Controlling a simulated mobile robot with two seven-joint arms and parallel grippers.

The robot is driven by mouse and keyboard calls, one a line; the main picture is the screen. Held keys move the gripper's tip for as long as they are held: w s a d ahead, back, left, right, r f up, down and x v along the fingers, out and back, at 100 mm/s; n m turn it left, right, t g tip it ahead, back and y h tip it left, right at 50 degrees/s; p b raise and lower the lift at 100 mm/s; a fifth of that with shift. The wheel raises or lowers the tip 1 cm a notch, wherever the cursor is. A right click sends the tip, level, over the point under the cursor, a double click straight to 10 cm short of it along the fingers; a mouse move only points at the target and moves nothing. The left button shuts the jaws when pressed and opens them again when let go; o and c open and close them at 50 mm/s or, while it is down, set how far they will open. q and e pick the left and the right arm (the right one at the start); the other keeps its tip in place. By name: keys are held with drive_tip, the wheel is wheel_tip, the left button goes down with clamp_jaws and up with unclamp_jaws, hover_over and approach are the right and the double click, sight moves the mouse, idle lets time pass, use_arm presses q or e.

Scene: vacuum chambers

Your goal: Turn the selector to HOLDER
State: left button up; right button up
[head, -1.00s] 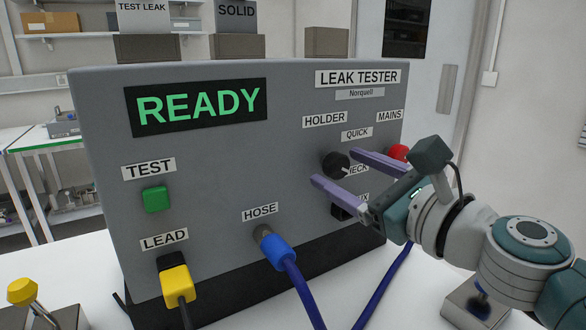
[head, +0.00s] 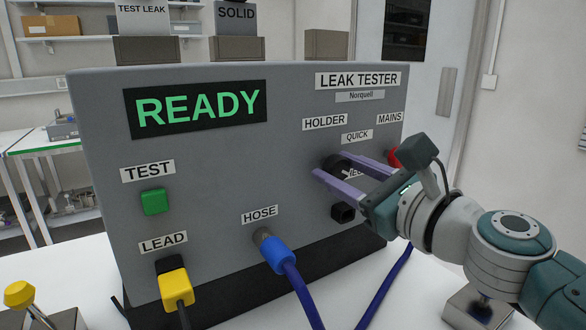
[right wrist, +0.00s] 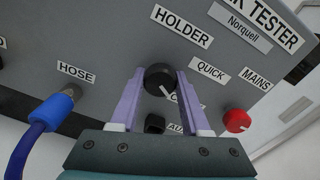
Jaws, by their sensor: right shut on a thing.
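The black selector knob (head: 340,164) is on the right part of the grey leak tester's front, below the HOLDER label (head: 325,122) and QUICK label (head: 356,136). My right gripper (head: 331,164) has its purple fingers on both sides of the knob and is shut on it. The right wrist view shows the knob (right wrist: 159,78) between the fingertips. Its white mark points down and right, toward a partly hidden label that ends in "ECK", not toward HOLDER. My left gripper is not in view.
The leak tester (head: 225,190) shows READY. A red MAINS knob (right wrist: 237,121) sits right of the selector, and a black AUX socket (right wrist: 155,123) below it. A blue hose plug (head: 273,250) and a yellow lead plug (head: 174,285) are lower left.

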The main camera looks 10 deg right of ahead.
clamp_jaws()
